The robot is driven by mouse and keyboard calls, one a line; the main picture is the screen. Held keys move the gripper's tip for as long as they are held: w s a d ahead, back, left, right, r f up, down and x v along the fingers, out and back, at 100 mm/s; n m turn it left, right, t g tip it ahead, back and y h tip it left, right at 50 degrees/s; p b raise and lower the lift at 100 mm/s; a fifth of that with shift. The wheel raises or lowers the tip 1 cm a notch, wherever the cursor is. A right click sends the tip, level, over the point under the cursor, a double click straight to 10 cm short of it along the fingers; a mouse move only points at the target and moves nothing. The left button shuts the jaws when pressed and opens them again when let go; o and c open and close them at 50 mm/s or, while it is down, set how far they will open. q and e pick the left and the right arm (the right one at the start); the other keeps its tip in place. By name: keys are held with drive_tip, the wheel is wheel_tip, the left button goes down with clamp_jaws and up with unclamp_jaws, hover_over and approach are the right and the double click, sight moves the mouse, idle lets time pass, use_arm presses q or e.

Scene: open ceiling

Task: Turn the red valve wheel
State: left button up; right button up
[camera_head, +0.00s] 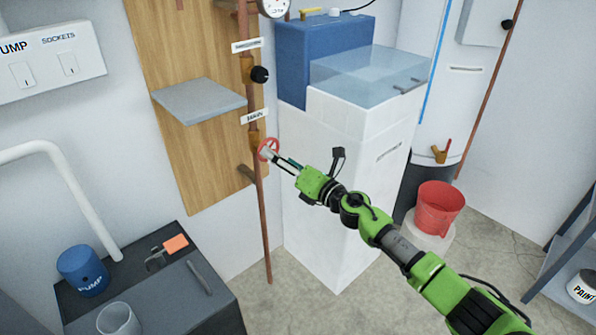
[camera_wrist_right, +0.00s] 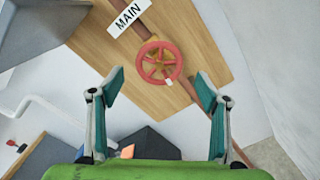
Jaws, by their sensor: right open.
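The red valve wheel (camera_head: 268,149) sits on a copper pipe against the wooden board, just below the MAIN label (camera_head: 254,117). In the right wrist view the spoked wheel (camera_wrist_right: 160,62) faces me, with a small pale mark on its lower rim. My right gripper (camera_head: 272,157) reaches in from the lower right, and its tips overlap the wheel's lower edge in the head view. In the wrist view its two teal-padded fingers (camera_wrist_right: 159,82) are spread wide with nothing between them, and the wheel appears beyond the tips. I cannot tell any contact. My left gripper is not in view.
A grey shelf (camera_head: 198,100) juts from the board left of the pipe. A black knob (camera_head: 260,74) sits above the wheel. A white cabinet (camera_head: 330,215) stands close on the right. A dark bench (camera_head: 205,300) is lower left. A red bucket (camera_head: 438,208) stands right.

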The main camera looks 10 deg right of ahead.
drive_tip(key=v, duration=0.7)
drive_tip(key=shift+s+d, duration=0.2)
drive_tip(key=shift+s, duration=0.15)
